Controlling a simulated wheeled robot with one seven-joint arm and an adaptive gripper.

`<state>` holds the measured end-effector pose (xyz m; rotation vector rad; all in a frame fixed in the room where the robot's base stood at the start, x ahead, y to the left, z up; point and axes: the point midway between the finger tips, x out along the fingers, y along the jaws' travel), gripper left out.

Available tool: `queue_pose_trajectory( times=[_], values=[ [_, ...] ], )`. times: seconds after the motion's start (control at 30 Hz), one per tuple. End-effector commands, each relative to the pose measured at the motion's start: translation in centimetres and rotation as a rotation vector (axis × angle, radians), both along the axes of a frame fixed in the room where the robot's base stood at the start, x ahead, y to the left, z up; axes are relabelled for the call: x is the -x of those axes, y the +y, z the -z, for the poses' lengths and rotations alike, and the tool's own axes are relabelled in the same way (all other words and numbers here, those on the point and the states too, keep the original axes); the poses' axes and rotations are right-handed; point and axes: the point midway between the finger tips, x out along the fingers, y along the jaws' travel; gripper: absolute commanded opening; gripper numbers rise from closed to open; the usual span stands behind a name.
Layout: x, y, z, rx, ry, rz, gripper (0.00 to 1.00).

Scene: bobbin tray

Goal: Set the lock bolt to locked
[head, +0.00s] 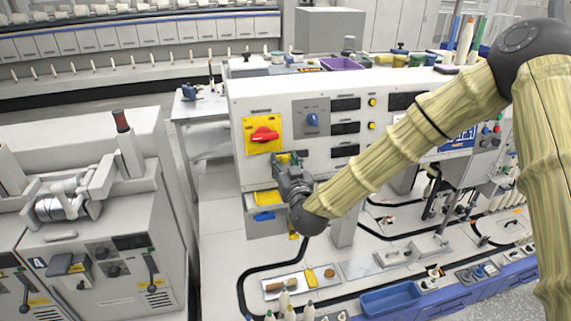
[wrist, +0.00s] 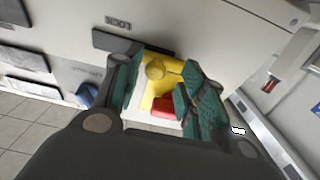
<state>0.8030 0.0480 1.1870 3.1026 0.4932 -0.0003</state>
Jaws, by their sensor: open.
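My gripper (head: 287,163) is at the front of the white machine panel, just below the red rotary handle (head: 264,135) on its yellow plate (head: 249,121). In the wrist view my gripper (wrist: 162,62) is open, with a yellow round knob (wrist: 155,70) between its green-padded fingers. The knob seems to belong to the lock bolt; I cannot tell whether a finger touches it. A dark strip (wrist: 113,41) beside it runs along the panel, with the word LOCK printed nearby. The bolt is mostly hidden by my gripper in the head view, and its setting cannot be told.
A blue knob (head: 312,119) sits on a grey plate beside the yellow plate. A grey machine (head: 85,220) stands at the left. A blue bin (head: 390,299) is at the front right.

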Motion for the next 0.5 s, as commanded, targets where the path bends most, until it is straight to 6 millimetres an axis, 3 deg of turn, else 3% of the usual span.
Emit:
queue_pose_trajectory(
  times=[0.23,0.5],
  values=[
    [0.8,-0.3,0.0,0.0,0.0,0.001,0.41],
    [5.1,-1.6,0.0,0.0,0.001,-0.001,0.41]
  ],
)
